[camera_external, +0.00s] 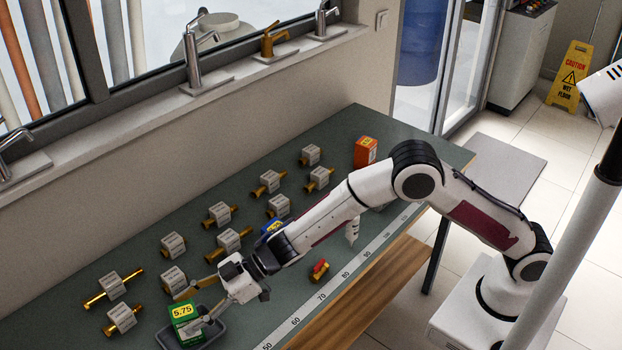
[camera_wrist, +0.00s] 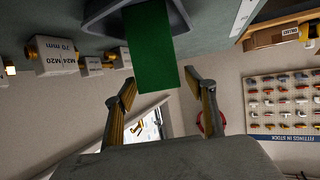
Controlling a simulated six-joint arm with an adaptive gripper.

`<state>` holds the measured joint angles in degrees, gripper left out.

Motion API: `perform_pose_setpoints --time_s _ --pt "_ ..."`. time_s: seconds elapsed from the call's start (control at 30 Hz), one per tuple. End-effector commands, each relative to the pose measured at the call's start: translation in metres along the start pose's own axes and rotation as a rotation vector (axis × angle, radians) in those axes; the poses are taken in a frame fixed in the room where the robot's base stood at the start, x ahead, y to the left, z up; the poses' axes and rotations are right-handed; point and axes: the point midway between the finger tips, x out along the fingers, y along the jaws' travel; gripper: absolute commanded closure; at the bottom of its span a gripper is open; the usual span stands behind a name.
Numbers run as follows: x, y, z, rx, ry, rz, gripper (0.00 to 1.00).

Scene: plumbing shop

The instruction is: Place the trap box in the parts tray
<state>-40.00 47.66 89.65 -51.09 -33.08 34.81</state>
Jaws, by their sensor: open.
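The green box (camera_external: 186,322), with a yellow 5.75 label, stands in the dark parts tray (camera_external: 219,331) at the near left of the bench. I cannot read the word "trap" on it. My gripper (camera_external: 184,311) is open at the box, one finger on either side. In the wrist view the green box (camera_wrist: 151,45) lies between the spread fingertips (camera_wrist: 160,80), with a visible gap at the right finger. The tray (camera_wrist: 177,14) shows at the top of that view. Whether the left finger touches the box is unclear.
Several brass fittings with white tags, such as one (camera_external: 122,318) left of the tray, stand along the bench (camera_external: 255,311). An orange box (camera_external: 366,151) stands at the far end. A red-handled valve (camera_external: 319,270) lies near the ruler strip (camera_external: 335,283).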

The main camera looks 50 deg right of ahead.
Motion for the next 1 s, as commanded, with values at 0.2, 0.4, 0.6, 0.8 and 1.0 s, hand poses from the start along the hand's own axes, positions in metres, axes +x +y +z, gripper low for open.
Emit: perform_pose_setpoints --time_s 0.2,0.4,0.6,0.8,1.0 --pt "-0.024 0.001 -0.001 0.0 0.001 0.001 0.45" --pt "-0.046 0.001 -0.001 0.0 0.001 0.001 0.45" --pt "-0.069 0.001 0.0 0.0 0.0 0.001 0.45" --pt "-0.086 0.001 -0.001 0.001 0.001 0.0 0.45" --pt "-0.094 0.0 0.0 0.0 0.0 0.0 0.45"
